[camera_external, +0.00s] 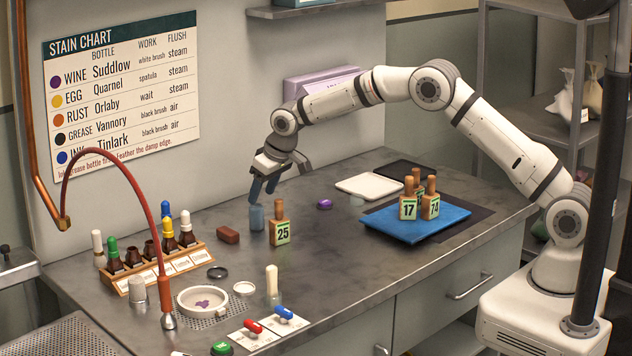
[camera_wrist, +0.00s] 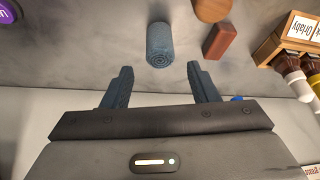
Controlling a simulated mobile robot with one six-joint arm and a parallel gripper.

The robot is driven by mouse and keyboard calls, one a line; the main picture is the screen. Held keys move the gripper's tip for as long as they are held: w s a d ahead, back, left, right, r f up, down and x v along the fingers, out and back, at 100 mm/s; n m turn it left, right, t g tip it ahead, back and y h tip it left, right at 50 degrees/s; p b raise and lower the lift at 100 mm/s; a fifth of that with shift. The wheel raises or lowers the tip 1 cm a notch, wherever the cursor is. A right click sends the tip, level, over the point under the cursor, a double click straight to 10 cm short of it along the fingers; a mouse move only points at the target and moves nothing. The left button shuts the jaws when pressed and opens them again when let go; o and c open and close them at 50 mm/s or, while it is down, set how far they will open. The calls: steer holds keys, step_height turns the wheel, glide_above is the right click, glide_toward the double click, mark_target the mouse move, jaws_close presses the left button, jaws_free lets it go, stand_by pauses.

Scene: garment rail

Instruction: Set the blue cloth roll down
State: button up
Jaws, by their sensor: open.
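The blue cloth roll (camera_external: 257,218) stands upright on the grey counter, just left of the wooden stamp numbered 25. In the wrist view the roll (camera_wrist: 160,45) shows its spiral end and lies beyond my fingertips, in line with the gap between them. My gripper (camera_external: 264,188) is above the roll in the external view, pointing down. Its two blue-grey fingers are apart and empty, as the wrist view of my gripper (camera_wrist: 160,78) also shows. The roll appears free of both fingers.
The number 25 stamp (camera_external: 281,225) stands close on the roll's right and a red-brown block (camera_external: 228,235) on its left. A rack of dropper bottles (camera_external: 160,263) is further left. A blue mat (camera_external: 400,226) with several stamps is at right.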

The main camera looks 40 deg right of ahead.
steer(key=s+d+r+m, duration=0.1)
steer(key=s+d+r, duration=0.75)
steer(key=s, duration=0.25)
steer(key=s+d+r, duration=0.7)
steer(key=s+r, duration=0.2)
steer(key=s, duration=0.2)
steer(key=s+d+f, duration=0.1)
steer(key=s+d, duration=0.1)
steer(key=s, duration=0.6)
steer(key=s+d+f+m, duration=0.1)
steer(key=s+d, duration=0.2)
steer(key=s, duration=0.6)
steer(key=s+d+f+g+h, duration=0.1)
steer(key=s+d, duration=0.1)
steer(key=s, duration=0.7)
steer(key=shift+d+f+m, duration=0.3)
steer(key=shift+d+f, duration=0.05)
steer(key=shift+d, duration=0.05)
steer(key=shift+s, duration=0.1)
